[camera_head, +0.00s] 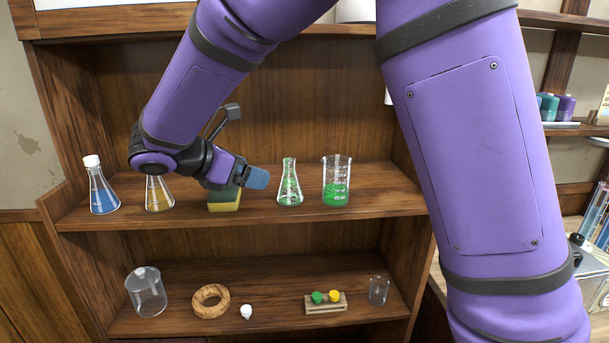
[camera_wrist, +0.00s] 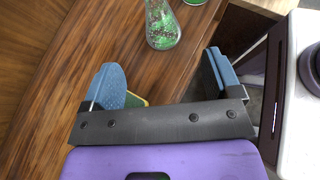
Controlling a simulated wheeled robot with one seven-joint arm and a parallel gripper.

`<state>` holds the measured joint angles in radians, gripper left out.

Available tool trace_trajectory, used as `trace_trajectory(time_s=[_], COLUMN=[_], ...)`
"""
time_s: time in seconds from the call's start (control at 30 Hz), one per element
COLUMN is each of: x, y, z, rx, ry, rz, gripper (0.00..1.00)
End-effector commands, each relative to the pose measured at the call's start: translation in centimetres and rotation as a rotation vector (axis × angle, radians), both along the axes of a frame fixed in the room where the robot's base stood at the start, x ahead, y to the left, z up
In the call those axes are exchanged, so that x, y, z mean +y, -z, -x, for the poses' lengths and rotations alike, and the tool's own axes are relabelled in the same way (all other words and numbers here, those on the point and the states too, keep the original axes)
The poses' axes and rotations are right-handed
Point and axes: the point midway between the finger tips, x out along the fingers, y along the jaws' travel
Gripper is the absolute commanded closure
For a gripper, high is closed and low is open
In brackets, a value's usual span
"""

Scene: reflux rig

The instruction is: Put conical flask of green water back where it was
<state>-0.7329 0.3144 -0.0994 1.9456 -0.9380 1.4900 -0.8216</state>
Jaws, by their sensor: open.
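The conical flask of green water (camera_head: 290,190) stands upright on the upper wooden shelf, left of a beaker of green liquid (camera_head: 336,190). My gripper (camera_head: 257,178) is just left of the flask, over the green and yellow sponge (camera_head: 224,203). In the wrist view, the flask (camera_wrist: 162,28) is at the top, beyond the fingertips and apart from them. There my gripper (camera_wrist: 163,80) has its two blue fingers spread wide with nothing between them. The flask's top is cut off in that view.
A blue capped flask (camera_head: 102,190) and a yellow flask (camera_head: 159,195) stand at the upper shelf's left. The lower shelf holds a glass jar (camera_head: 146,292), a cork ring (camera_head: 211,301), a small rack (camera_head: 326,303) and a small beaker (camera_head: 378,290). The upper shelf's right end is bare.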

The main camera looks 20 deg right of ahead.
Motion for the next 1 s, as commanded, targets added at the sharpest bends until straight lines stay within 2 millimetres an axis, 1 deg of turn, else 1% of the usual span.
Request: trace_trajectory(time_s=[0.07,0.17,0.27,0.37,0.4,0.5,0.7,0.83,1.0], x=[0.0,-0.6,-2.4,-5.1,-6.3,-8.9,-12.9,-14.7,-16.2], y=[0.0,-0.3,-1.0,-2.0,-2.4,-3.2,-4.5,-5.0,-5.4], z=[0.0,0.3,1.1,2.7,3.6,5.8,10.7,14.0,18.1], rx=[-0.001,-0.01,-0.039,-0.094,-0.12,-0.194,-0.354,-0.468,-0.626], ry=[0.0,0.018,0.071,0.165,0.209,0.325,0.564,0.723,0.93], rz=[-0.001,-0.021,-0.087,-0.196,-0.247,-0.373,-0.614,-0.761,-0.947], gripper=[0.16,0.16,0.16,0.16,0.16,0.16,0.16,0.16,0.16])
